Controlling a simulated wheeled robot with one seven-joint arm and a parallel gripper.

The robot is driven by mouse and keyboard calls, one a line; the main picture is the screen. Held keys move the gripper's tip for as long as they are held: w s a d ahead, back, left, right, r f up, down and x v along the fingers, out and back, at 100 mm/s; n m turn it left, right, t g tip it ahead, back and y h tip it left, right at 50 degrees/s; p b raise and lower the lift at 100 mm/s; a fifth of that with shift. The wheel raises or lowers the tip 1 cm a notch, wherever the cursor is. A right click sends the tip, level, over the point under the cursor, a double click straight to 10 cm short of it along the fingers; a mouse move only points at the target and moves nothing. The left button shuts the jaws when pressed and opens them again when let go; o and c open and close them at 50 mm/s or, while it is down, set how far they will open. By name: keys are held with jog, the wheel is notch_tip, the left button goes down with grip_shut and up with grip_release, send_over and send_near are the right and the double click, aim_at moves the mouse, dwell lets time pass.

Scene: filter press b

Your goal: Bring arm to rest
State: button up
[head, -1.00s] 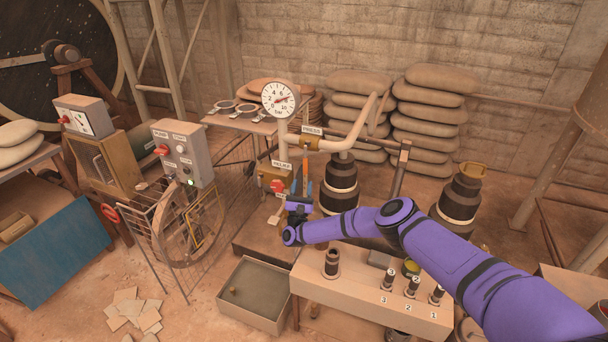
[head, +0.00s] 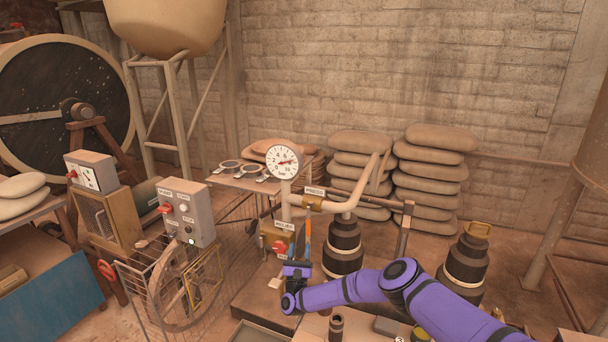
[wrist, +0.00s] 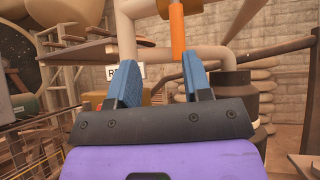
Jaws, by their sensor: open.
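My purple arm reaches in from the lower right of the head view. My gripper (head: 296,268) is at its end, in front of the red relief valve (head: 279,246) and the pipework. In the wrist view my gripper (wrist: 158,84) shows two blue fingers spread apart with nothing between them. An orange handle (wrist: 177,32) hangs beyond and above the fingers, apart from them. The RELIEF label is partly hidden behind the left finger.
A pressure gauge (head: 284,160) stands above the pipes. A grey pump switch box (head: 182,213) and a wire cage around a wheel are to the left. Black cylinders (head: 343,245) stand close right of my gripper. Stacked sacks (head: 432,185) line the wall.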

jog(key=w+a+r+n+g+y, duration=0.3)
jog(key=a+r+n+y, duration=0.2)
jog(key=r+n+y, duration=0.45)
jog(key=w+a+r+n+g+y, duration=0.2)
jog(key=a+r+n+g+y, duration=0.2)
jog(key=r+n+y, duration=0.8)
jog(key=s+d+r+n+g+h, duration=0.25)
jog(key=r+n+g+h, duration=0.2)
jog(key=r, duration=0.45)
jog(key=s+d+r+n+g+h, duration=0.25)
jog(key=r+n, duration=0.25)
jog(key=r, duration=0.5)
jog(key=s+d+r+n+g+h, duration=0.2)
jog(key=s+d+r+h, duration=0.35)
jog(key=s+d, duration=0.65)
jog(key=s+d+r+n+g+h, duration=0.15)
jog(key=s+d+r+h, duration=0.35)
jog(key=s+d, duration=0.65)
jog(key=s+d+f+g, duration=0.1)
jog(key=s+d, duration=0.3)
jog(key=s, duration=0.5)
jog(key=s+d+f+n+g, duration=0.1)
jog(key=s+d, duration=0.3)
jog(key=s, duration=0.6)
jog(key=s+d+f+n+g, duration=0.1)
jog(key=s+d, duration=0.3)
jog(key=s, duration=0.6)
jog(key=shift+s+d+f+g+h, duration=0.25)
jog(key=shift+g+h, duration=0.15)
jog(key=shift+g, duration=0.15)
